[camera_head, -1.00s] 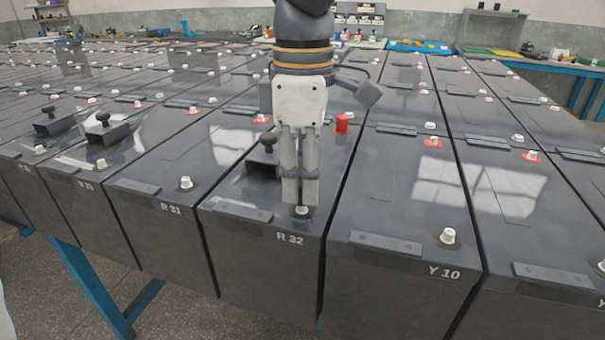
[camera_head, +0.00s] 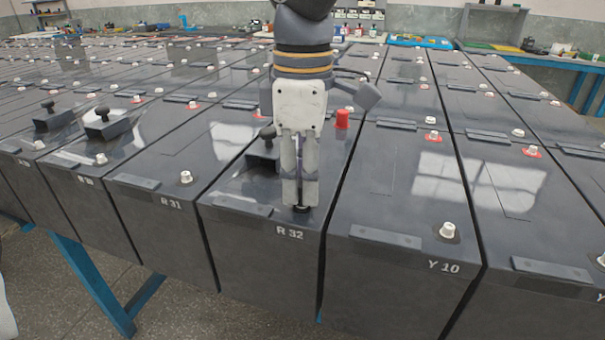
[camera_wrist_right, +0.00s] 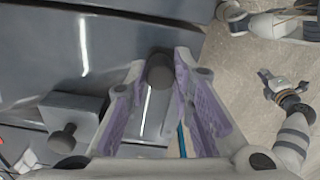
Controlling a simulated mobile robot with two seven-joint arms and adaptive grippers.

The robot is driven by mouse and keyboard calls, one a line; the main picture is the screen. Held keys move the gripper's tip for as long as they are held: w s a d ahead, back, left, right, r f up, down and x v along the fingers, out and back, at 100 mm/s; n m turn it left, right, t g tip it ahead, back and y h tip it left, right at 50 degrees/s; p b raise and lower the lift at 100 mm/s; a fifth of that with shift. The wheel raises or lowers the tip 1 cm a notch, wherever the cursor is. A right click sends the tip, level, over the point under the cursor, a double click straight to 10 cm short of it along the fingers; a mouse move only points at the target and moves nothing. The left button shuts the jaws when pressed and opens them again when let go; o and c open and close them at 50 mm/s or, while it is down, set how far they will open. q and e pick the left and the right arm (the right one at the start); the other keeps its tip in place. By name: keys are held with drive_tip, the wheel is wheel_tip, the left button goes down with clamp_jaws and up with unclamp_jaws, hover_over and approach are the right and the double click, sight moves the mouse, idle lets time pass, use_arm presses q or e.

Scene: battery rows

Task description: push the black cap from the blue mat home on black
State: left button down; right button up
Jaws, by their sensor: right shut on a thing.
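My right gripper (camera_head: 300,200) points down at the front edge of the battery marked R 32 (camera_head: 262,258). It is shut on the black cap (camera_head: 301,209), which shows as a dark band below the fingertips where the front post stands. The post is hidden, and I cannot tell how far down the cap sits. In the right wrist view the round dark cap (camera_wrist_right: 160,70) is between the purple-padded fingers. My left gripper (camera_wrist_right: 278,88) shows small at the right of that view, over the floor; its jaws are unclear.
A red cap (camera_head: 342,119) stands farther back on R 32. A grey block with a black knob (camera_head: 264,152) is just left of my right gripper. Neighbouring batteries have bare pale posts (camera_head: 186,177). A blue mat (camera_head: 420,44) lies on the far bench.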

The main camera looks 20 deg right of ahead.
drive_tip(key=shift+f, duration=0.35)
idle(0.4)
drive_tip(key=o, duration=1.3)
drive_tip(key=shift+r, duration=0.1)
drive_tip(key=shift+r, duration=3.45)
